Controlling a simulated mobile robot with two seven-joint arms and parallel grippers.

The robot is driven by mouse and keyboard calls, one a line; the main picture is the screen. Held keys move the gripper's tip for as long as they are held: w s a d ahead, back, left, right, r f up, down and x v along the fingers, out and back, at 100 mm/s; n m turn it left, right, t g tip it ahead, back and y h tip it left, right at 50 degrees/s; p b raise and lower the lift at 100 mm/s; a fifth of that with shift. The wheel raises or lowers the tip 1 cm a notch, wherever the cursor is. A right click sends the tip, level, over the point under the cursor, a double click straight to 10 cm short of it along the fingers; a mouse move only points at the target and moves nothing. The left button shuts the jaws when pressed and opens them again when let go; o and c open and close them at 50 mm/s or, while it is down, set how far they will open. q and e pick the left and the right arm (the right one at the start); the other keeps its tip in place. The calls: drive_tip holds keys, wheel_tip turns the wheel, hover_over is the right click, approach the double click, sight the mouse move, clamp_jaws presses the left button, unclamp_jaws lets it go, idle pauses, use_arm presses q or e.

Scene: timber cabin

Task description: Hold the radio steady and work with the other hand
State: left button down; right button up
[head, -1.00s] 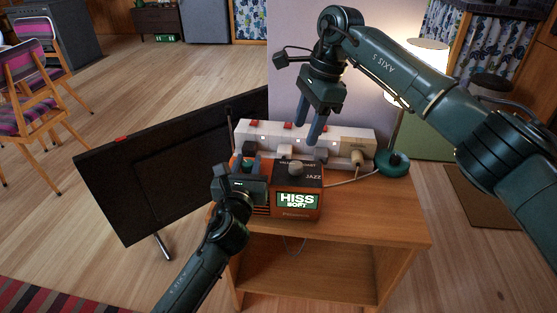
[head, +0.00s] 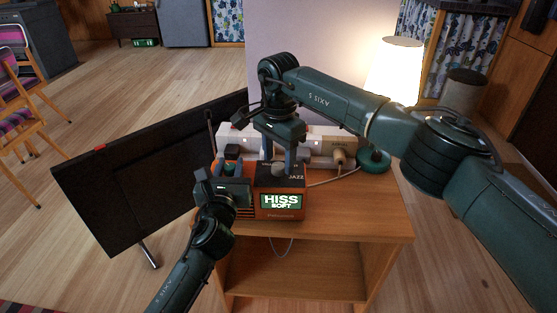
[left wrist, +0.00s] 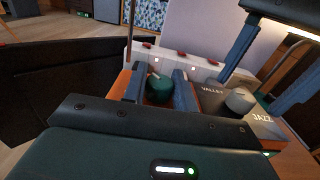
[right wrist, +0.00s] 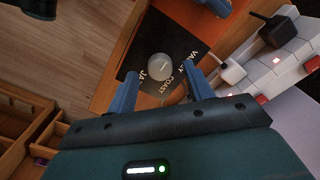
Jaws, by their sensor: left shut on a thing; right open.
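My left gripper (head: 232,162) is shut on the dark green knob (left wrist: 159,88) at the radio's left top, one finger on each side. A round grey knob (right wrist: 160,66) sits on the black top panel, near the words "VALLEY", "COAST" and "JAZZ". My right gripper (head: 278,158) is open and points down over this grey knob, fingers on either side. In the right wrist view the knob shows just beyond the fingertips; I cannot tell whether they touch it.
A white power strip (head: 316,135) with red switches and plugs lies close behind the radio. A lit lamp (head: 393,72) on a green base stands at the stand's back right. A large black panel (head: 140,175) leans at left. The stand top right of the radio is clear.

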drive_tip(key=shift+f, duration=0.7)
drive_tip(key=shift+c, duration=0.4)
drive_tip(key=c, duration=0.9)
